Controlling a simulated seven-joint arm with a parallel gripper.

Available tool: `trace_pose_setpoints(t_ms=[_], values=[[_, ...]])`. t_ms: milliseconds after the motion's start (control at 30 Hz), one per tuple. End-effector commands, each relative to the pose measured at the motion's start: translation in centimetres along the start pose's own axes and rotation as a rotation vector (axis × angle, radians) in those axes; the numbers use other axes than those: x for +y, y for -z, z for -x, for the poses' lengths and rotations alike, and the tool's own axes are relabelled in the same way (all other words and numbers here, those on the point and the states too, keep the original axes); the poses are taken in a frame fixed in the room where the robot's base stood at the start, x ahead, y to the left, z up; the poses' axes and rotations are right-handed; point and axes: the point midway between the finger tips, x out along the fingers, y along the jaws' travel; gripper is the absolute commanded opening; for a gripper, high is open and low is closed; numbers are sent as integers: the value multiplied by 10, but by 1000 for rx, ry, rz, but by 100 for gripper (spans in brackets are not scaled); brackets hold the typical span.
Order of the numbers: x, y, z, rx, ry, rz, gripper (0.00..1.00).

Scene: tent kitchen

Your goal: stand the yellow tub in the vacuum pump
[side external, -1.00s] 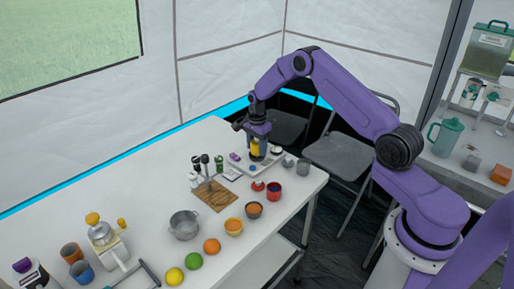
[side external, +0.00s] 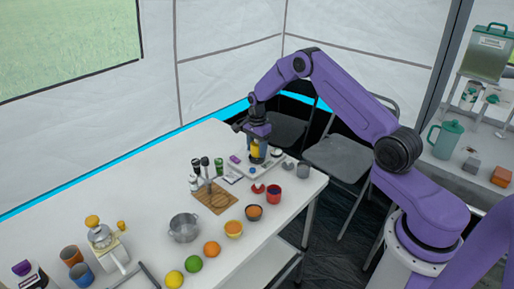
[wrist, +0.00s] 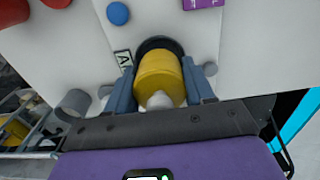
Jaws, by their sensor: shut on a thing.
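The yellow tub (wrist: 158,72) is upright between the two fingers of my gripper (wrist: 160,80), which is shut on it. The tub also shows in the side view (side external: 255,150), below my gripper (side external: 257,142). A flat white unit (side external: 268,167), which looks like the vacuum pump, lies under the tub. In the wrist view, a dark round ring (wrist: 152,43) on the pump shows just beyond the tub and is partly hidden by it. I cannot tell whether the tub's base touches the ring.
A red cup (side external: 274,194) and a grey cup (side external: 303,168) stand close to the pump. A wooden board (side external: 214,197) with upright tools is to its left. Bowls, fruit and a pot (side external: 184,226) are nearer the camera. Free white table lies at the back left.

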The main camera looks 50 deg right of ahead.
Motion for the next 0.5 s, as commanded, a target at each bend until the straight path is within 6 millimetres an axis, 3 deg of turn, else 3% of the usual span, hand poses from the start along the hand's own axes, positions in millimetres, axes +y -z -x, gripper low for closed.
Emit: trace_pose_setpoints(t_ms=[500], values=[[0,0,-7,0,1,-1,36]])
